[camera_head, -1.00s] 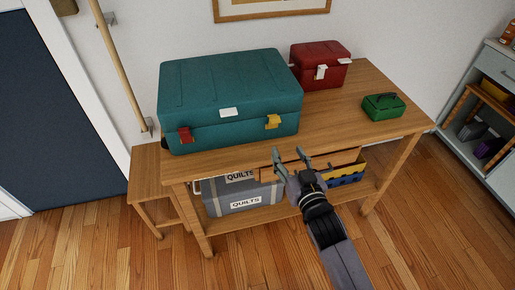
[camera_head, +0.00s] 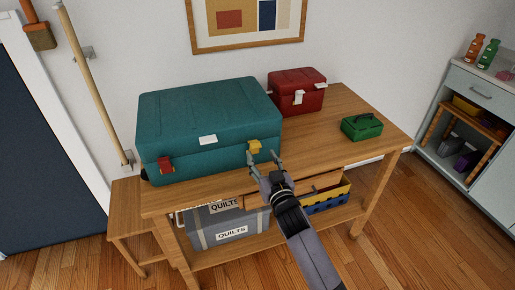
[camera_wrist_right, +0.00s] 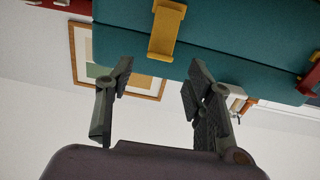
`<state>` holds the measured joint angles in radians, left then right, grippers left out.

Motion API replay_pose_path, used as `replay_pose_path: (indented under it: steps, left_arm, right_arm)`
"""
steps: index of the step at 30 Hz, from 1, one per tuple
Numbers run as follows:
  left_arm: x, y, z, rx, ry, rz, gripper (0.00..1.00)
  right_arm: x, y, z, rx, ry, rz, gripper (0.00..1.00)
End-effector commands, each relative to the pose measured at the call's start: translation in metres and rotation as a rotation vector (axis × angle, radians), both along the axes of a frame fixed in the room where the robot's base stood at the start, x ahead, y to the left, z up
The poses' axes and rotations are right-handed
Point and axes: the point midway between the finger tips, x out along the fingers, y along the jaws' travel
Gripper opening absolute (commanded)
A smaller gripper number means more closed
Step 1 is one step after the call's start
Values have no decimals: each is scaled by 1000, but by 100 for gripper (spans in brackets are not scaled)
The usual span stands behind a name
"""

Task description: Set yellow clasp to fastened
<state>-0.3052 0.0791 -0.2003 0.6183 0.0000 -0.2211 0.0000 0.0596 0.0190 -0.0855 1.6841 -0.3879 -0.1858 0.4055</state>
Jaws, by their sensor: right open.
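The teal case (camera_head: 205,120) stands closed on the wooden desk. Its yellow clasp (camera_head: 254,146) is at the right of its front face, and a red clasp (camera_head: 166,164) is at the left. In the right wrist view the yellow clasp (camera_wrist_right: 166,30) shows at the top, just beyond the fingertips, on the teal case (camera_wrist_right: 220,45). My right gripper (camera_head: 262,157) is open and empty, close in front of the yellow clasp; its spread fingers (camera_wrist_right: 158,75) also show in the wrist view. I cannot tell whether they touch the clasp. My left gripper is out of view.
A red case (camera_head: 297,92) and a small green box (camera_head: 362,127) stand on the desk (camera_head: 318,133) to the right. A broom handle (camera_head: 90,85) leans at left.

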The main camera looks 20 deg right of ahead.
Motion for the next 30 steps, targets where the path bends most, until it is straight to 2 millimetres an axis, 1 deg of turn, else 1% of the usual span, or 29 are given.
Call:
replay_pose_path:
  steps: [1, 3, 6, 10, 14, 21, 30]
  left_arm:
    - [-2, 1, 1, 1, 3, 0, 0]
    - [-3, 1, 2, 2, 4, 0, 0]
    - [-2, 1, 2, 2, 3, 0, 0]
    - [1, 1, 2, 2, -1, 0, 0]
    - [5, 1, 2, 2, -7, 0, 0]
    - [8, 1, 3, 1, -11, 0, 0]
    - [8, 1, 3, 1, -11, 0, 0]
  right_arm:
    - [11, 0, 1, 1, -1, 0, 48]
    - [22, 0, 1, 1, -1, 0, 48]
    - [35, 0, 0, 0, 0, -1, 48]
    - [45, 1, 0, 0, 0, 0, 48]
    - [49, 1, 0, 1, 0, 0, 48]
    - [49, 1, 0, 1, 0, 0, 48]
    - [49, 1, 0, 1, 0, 0, 28]
